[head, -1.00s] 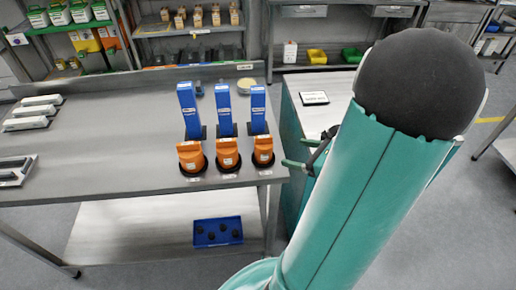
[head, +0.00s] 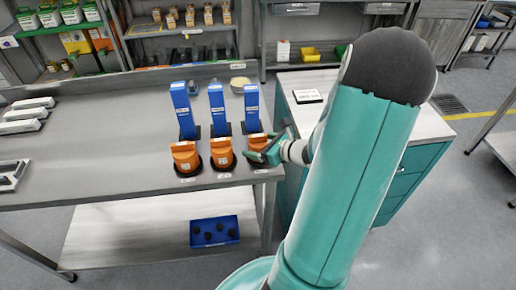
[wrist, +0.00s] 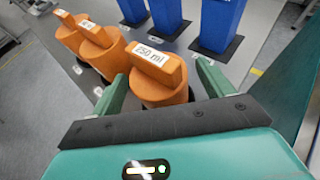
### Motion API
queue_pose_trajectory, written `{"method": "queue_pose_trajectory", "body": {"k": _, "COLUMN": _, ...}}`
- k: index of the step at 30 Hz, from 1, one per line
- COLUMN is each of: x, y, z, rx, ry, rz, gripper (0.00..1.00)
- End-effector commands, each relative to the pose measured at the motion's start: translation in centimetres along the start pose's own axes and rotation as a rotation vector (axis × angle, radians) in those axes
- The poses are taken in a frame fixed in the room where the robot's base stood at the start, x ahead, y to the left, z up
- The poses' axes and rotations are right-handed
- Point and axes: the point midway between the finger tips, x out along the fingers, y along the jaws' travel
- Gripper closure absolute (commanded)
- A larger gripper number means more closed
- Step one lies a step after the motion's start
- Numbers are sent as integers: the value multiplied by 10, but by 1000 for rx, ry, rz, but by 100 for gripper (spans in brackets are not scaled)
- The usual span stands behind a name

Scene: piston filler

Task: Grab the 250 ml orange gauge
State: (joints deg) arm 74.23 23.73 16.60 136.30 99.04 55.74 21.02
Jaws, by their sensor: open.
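The orange 250 ml gauge (wrist: 155,75), with its label readable in the wrist view, stands at the right end of a row of three orange gauges. It also shows in the head view (head: 257,141), partly hidden by my gripper (head: 270,148). In the wrist view my gripper (wrist: 161,72) is open, with one green finger on each side of the 250 ml gauge. I cannot tell whether either finger touches it. The other two orange gauges (head: 222,153) (head: 185,157) stand to its left in dark round holders.
Three blue upright blocks (head: 217,108) stand behind the gauges on the grey table (head: 100,130). A teal cabinet (head: 405,178) is at the right. A blue tray (head: 214,232) with dark pieces lies on the lower shelf.

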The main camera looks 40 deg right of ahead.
Motion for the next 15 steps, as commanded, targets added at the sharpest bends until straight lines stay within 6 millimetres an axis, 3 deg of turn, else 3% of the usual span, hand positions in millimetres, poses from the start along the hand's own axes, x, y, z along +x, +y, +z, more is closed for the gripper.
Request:
{"method": "queue_pose_trajectory", "body": {"k": 8, "x": 5, "y": 0, "z": 0, "rx": 0, "ry": 0, "rz": -1, "gripper": 20}}
{"method": "queue_pose_trajectory", "body": {"k": 15, "x": 5, "y": 0, "z": 0, "rx": 0, "ry": 0, "rz": -1, "gripper": 66}}
